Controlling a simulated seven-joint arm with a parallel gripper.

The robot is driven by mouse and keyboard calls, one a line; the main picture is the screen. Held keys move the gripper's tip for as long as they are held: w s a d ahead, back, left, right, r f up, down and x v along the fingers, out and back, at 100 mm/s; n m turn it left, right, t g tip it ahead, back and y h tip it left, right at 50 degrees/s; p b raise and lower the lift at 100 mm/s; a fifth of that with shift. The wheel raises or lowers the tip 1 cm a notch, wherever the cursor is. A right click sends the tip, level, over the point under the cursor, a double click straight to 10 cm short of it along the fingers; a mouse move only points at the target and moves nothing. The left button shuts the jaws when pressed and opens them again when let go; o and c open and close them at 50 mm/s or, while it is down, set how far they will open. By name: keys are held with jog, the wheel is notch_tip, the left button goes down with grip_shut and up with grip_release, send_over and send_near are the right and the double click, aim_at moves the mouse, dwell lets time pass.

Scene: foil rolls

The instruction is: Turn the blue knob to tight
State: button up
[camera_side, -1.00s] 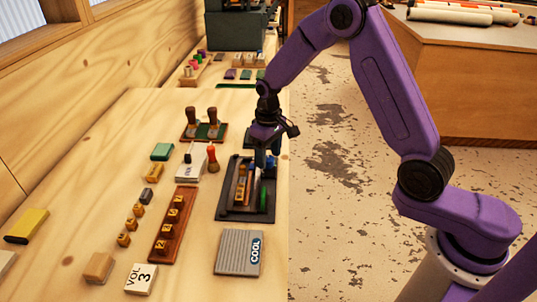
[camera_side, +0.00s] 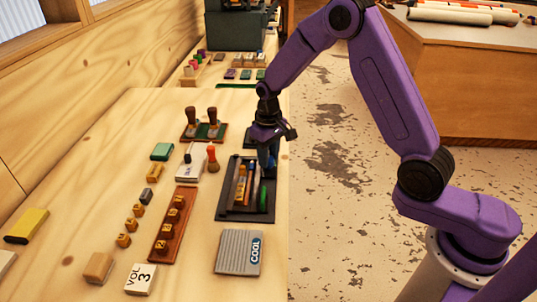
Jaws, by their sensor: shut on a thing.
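My gripper (camera_side: 268,168) points down at the upper right end of a dark tray-like frame (camera_side: 224,213) near the table's right edge. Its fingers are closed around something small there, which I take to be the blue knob. The fingers hide most of the knob, and I cannot make out its markings or how far it is turned. Inside the frame, left of and below the fingers, are upright orange-brown strips (camera_side: 241,185) and a green piece (camera_side: 263,194).
A grey ribbed block marked COOL (camera_side: 238,252) lies below the frame. A rack with two dark-handled stamps (camera_side: 204,130) is behind.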

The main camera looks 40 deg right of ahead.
jog(key=m, duration=0.6)
jog(key=shift+m, duration=0.4)
jog(key=m, duration=0.6)
jog(key=shift+m, duration=0.3)
jog(key=o, duration=1)
jog(key=shift+o, duration=0.2)
notch_tip(320, 180, up, 18)
jog(key=shift+f, duration=0.25)
